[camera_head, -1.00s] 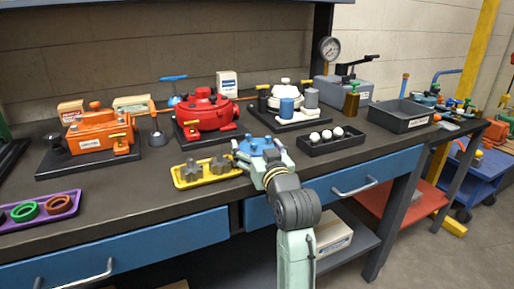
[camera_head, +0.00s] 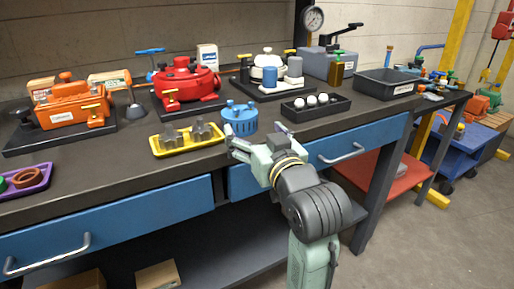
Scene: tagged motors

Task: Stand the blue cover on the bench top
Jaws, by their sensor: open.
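The blue cover (camera_head: 239,118) is a round, ribbed blue piece with small knobs on top. It stands upright on the dark bench top (camera_head: 120,163), right of the yellow tray. My gripper (camera_head: 256,138) is open, with its fingers spread at the near side of the cover, towards the bench's front edge. The fingers look empty and the cover shows clear above them. Whether a fingertip still touches the cover's lower side cannot be told.
A yellow tray (camera_head: 187,139) with grey parts is close left of the cover. A black tray (camera_head: 315,107) with white balls is to its right. The red motor (camera_head: 185,82) and orange motor (camera_head: 70,106) stand behind. Blue drawers (camera_head: 110,233) front the bench.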

